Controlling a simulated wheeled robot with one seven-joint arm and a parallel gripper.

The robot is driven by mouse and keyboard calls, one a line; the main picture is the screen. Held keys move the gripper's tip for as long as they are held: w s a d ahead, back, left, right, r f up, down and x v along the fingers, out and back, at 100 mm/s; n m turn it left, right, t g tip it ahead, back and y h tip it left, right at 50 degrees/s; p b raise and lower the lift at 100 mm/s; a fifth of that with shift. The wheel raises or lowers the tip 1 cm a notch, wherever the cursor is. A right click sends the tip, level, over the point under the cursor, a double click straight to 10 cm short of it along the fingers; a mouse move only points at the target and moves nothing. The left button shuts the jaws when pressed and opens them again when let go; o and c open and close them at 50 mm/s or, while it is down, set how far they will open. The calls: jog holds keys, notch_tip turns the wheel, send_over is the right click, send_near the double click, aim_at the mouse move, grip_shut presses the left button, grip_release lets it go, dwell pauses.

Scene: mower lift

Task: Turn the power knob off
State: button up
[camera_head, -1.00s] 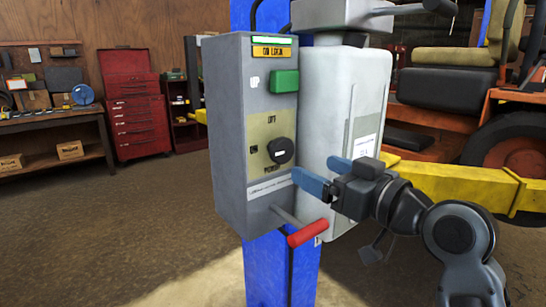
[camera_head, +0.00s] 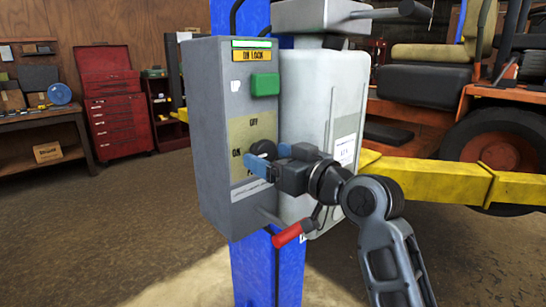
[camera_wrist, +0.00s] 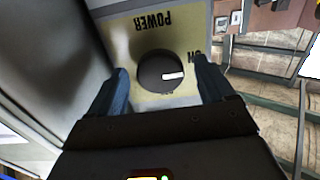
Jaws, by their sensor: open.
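The power knob (camera_head: 262,149) is a round black dial on the tan plate (camera_head: 241,132) of the grey control box (camera_head: 208,150). In the head view my gripper partly hides it. In the wrist view the knob (camera_wrist: 158,75) shows fully, its white mark pointing right, towards the side with the ON label (camera_wrist: 193,57). The POWER label (camera_wrist: 152,21) reads upside down there. My gripper (camera_head: 266,160) is open at the plate, with one blue finger on each side of the knob. In the wrist view gaps show between the fingers and the knob.
A green button (camera_head: 265,84) sits above the knob on the box. A red-handled lever (camera_head: 288,236) sticks out below. A white housing (camera_head: 310,110) stands close on the right, on the blue post (camera_head: 266,275). A yellow lift arm (camera_head: 430,180) and an orange mower (camera_head: 500,130) are behind.

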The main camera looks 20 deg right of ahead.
jog(key=shift+c, duration=0.5)
jog(key=c, duration=0.9)
jog(key=shift+c, duration=0.2)
jog(key=m+p, duration=0.3)
jog(key=m, duration=0.1)
jog(key=shift+r+m, duration=0.15)
jog(key=shift+m, duration=0.25)
jog(key=m+p, duration=0.2)
jog(key=m, duration=0.1)
jog(key=shift+m, duration=0.3)
jog(key=m, duration=0.4)
jog(key=shift+a+m+p, duration=0.1)
jog(key=shift+m+p, duration=0.2)
jog(key=shift+p, duration=0.1)
jog(key=shift+m, duration=2.5)
